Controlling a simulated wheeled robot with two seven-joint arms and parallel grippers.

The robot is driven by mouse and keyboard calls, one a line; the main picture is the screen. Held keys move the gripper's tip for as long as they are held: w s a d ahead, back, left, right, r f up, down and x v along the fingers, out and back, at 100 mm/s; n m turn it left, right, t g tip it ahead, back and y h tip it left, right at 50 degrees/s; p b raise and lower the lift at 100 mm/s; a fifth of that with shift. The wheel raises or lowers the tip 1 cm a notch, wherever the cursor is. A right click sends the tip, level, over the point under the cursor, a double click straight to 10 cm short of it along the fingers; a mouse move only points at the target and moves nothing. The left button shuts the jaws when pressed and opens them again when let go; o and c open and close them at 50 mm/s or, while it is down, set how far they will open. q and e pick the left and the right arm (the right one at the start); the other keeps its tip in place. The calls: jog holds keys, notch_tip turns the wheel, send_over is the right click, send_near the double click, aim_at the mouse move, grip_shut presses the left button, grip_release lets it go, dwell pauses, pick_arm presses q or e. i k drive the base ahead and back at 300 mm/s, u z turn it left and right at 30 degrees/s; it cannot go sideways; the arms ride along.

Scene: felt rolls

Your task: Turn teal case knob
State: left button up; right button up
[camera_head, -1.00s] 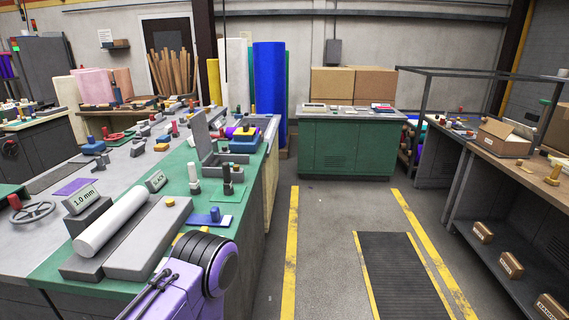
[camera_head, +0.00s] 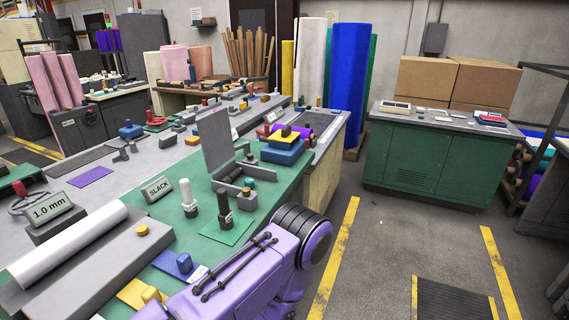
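A grey case with its flat lid (camera_head: 217,142) standing up is on the green mat of the long bench. A small teal knob (camera_head: 249,183) shows at the case's near right side, on or beside a dark grey block; I cannot tell how it is turned. Neither of my grippers is in view. A purple and black link of my own arm shows at the bottom middle, nearer than the case.
A white-topped post (camera_head: 187,194) and a dark post (camera_head: 224,206) stand just in front of the case. A blue block with a yellow top (camera_head: 284,148) sits behind it. A white roll (camera_head: 70,245) lies at left.

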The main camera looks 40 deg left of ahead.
aim_at(249, 183)
jog(key=i, duration=2.4)
jog(key=u, duration=3.8)
